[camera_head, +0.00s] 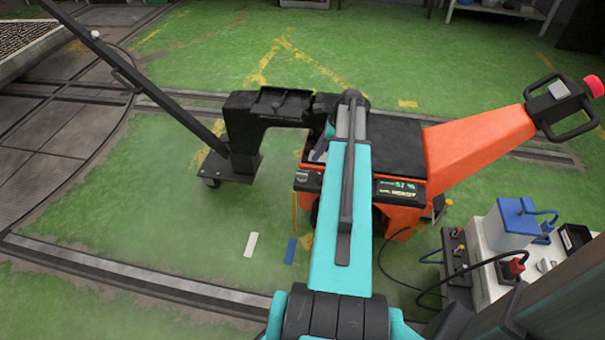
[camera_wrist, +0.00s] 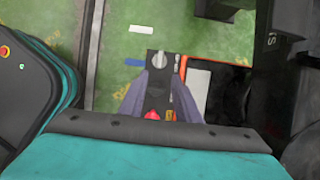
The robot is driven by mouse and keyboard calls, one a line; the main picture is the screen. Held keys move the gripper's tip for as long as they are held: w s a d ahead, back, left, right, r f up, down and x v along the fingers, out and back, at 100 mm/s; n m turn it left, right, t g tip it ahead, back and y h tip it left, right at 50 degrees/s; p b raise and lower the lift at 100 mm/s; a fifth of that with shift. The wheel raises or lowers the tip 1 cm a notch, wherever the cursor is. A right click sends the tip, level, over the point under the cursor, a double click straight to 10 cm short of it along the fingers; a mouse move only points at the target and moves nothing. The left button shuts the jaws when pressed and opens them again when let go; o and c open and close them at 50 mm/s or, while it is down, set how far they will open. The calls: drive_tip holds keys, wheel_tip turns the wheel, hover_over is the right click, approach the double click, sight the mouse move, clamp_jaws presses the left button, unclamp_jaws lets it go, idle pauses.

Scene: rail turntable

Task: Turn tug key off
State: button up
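The orange tug (camera_head: 400,215) stands right of centre in the head view, with a black top and a lit display. A small dark panel (camera_head: 309,186) sits on its left corner; a silver key switch (camera_head: 302,176) shows on it. In the wrist view the silver key (camera_wrist: 158,60) is at the panel's far end, just beyond my fingertips. A red button (camera_wrist: 152,114) is at the near end, between the fingers. My gripper (camera_wrist: 160,77) is open and appears empty above the panel. I cannot tell the key's exact angle. My arm hides most of the gripper in the head view.
The tug's orange tiller (camera_head: 480,140) rises right to a handle with a red button. A black coupling arm (camera_head: 265,105) and a long bar (camera_head: 135,75) extend left. A charger with a blue battery (camera_head: 510,225) and cables stands at right. Green floor with rails is open at left.

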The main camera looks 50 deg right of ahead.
sight(302, 174)
drive_tip(key=b+x, duration=0.1)
drive_tip(key=x, duration=1.3)
drive_tip(key=shift+s, duration=0.15)
